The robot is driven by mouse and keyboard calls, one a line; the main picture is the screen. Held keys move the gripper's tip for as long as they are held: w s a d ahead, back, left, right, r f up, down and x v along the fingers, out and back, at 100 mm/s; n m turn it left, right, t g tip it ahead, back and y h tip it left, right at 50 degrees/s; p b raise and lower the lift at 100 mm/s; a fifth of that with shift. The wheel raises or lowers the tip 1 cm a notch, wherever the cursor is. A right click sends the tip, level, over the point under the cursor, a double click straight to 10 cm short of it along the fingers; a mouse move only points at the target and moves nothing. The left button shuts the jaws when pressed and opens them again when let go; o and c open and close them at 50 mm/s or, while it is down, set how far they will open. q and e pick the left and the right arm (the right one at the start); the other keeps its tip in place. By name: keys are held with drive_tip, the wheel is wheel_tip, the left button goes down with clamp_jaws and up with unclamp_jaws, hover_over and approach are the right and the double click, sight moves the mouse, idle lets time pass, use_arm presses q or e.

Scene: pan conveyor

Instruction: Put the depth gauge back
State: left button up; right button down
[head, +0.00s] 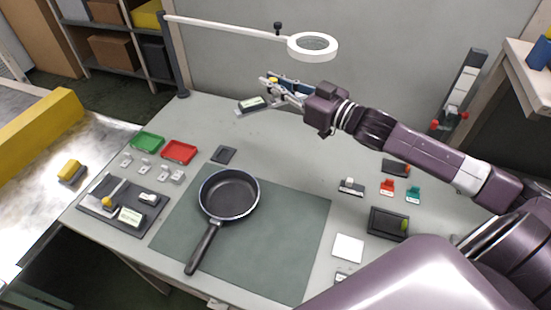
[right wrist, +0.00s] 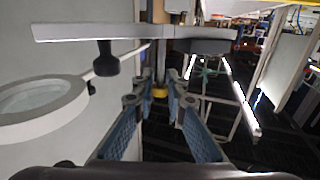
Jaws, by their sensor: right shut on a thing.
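My right gripper (head: 279,90) is raised over the far part of the table and shut on the depth gauge (head: 252,104). The gauge has a grey body with a light display window and sticks out left of the fingers. In the right wrist view, its pale flat bar (right wrist: 90,33) lies across the top, beyond the blue-padded fingers of the gripper (right wrist: 160,100). A dark tool tray (head: 152,216) lies at the table's left, holding several small tools, one with a light display. A small dark pad (head: 223,154) lies behind the pan and looks empty. My left gripper is not in view.
A black pan (head: 230,188) rests on a green mat (head: 278,235). Green (head: 148,141) and red (head: 180,151) trays lie at left. A ring lamp (head: 313,46) on a white arm hangs close behind my right gripper. Small blocks and a dark box (head: 388,223) stand at right.

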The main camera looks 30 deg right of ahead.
drive_tip(key=shift+w+d+r, duration=0.2)
drive_tip(key=shift+d+r, duration=0.05)
drive_tip(key=shift+r, duration=0.1)
wheel_tip(320, 180, down, 20)
drive_tip(key=shift+r+p, duration=0.2)
drive_tip(key=shift+p, duration=0.15)
